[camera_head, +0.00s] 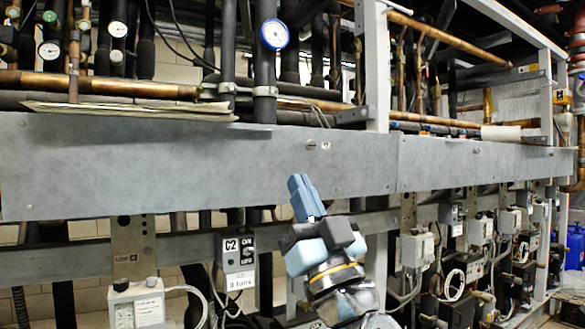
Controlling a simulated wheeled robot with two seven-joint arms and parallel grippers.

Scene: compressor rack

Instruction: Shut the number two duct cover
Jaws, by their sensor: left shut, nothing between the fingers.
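A long grey metal duct cover (200,165) runs across the rack in the head view, with a seam near the middle. A second grey panel (470,160) carries on to the right of the seam. I see no number on either panel, so I cannot tell which is number two. My right gripper is not in view.
Papers or thin sheets (130,108) lie on the cover's top edge at left. Copper and black pipes with gauges (274,34) stand behind and above. A switch box marked C2 (237,255) and a grey control box (137,304) hang below. A white upright post (376,65) rises near the middle.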

